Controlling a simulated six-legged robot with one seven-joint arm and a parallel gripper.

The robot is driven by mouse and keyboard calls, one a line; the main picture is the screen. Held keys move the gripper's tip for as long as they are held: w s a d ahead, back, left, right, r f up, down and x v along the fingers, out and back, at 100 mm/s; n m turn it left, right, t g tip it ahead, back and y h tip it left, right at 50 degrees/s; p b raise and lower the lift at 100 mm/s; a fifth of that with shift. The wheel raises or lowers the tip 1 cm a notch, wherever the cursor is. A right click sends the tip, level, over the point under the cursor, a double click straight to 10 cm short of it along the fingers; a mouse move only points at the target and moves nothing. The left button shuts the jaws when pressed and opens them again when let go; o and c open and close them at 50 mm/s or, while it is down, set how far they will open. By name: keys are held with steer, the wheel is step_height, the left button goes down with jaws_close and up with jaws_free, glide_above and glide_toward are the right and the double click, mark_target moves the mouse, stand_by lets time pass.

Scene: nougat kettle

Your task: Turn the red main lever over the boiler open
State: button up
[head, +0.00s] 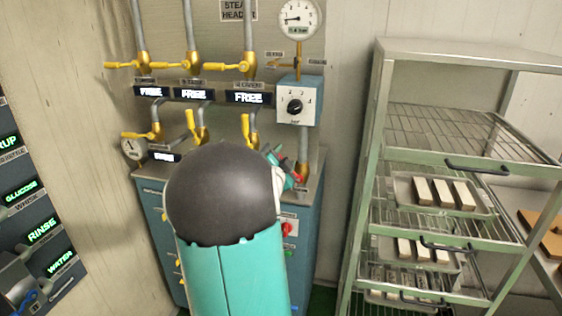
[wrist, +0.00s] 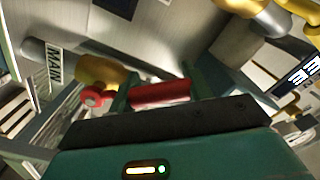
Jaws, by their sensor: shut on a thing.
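The red main lever (wrist: 160,94) shows in the wrist view as a red bar between the two green fingers of my gripper (wrist: 153,85), which is shut on it. A brass valve body (wrist: 103,72) with a round red end (wrist: 93,97) sits just left of it, near a tag reading MAIN (wrist: 55,66). In the head view my gripper (head: 284,170) is at the pipe over the boiler (head: 306,205), with a small piece of the red lever showing beside it. My black and teal arm hides most of the boiler front and part of the lever.
Yellow-handled valves (head: 193,66) and FREE displays (head: 249,98) are on the pipes behind my arm. A dial box (head: 297,102) and a gauge (head: 299,19) are above the gripper. A metal rack (head: 374,150) with trays of bars stands right. A display panel (head: 40,232) is left.

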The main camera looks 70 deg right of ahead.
steer(key=shift+s, duration=0.15)
stand_by(0.4)
steer(key=o, duration=1.4)
steer(key=shift+r, duration=0.1)
